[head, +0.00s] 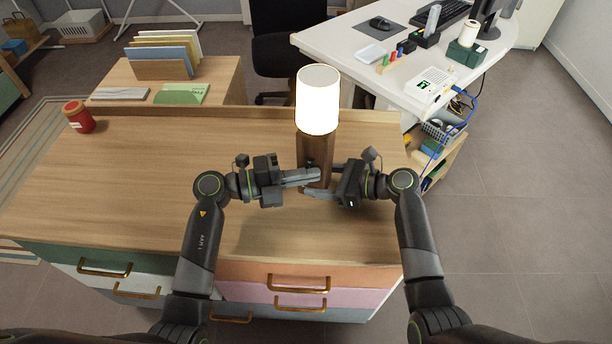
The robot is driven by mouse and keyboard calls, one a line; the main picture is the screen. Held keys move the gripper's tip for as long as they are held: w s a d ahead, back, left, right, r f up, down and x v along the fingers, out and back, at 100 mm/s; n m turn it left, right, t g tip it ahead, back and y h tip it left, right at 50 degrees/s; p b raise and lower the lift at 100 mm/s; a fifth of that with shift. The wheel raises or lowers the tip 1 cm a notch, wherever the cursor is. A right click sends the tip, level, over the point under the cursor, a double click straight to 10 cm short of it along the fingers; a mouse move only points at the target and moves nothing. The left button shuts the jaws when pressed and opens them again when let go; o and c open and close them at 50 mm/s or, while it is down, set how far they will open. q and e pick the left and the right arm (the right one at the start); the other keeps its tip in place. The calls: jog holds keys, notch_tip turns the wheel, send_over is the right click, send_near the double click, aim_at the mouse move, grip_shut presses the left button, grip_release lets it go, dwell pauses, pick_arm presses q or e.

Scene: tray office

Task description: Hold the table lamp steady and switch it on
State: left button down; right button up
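The table lamp (318,98) stands upright near the middle of the wooden cabinet top, with a white cylindrical shade on a brown wooden body (315,147). The shade glows bright white. My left gripper (315,175) is at the lower left front of the body; its fingers lie close together and look shut, with the tips over the front of the wood. My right gripper (318,180) reaches in from the right, one finger across the foot's front and the other at its right, passing behind. The switch and the lamp's foot are largely hidden by the fingers.
A red jar (78,117) stands at the left of the cabinet top (150,190). Behind are a lower table with a file rack (162,58) and a white desk (345,48) with a mouse and keyboard. The cabinet top around the lamp is clear.

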pick_arm(q)
jog(key=s+a, duration=0.6)
jog(key=a, duration=0.3)
jog(key=shift+s+a+f, duration=0.25)
jog(key=shift+s+f, duration=0.1)
jog(key=shift+f, duration=0.05)
pick_arm(e)
jog(key=o, duration=0.8)
jog(key=shift+o, duration=0.2)
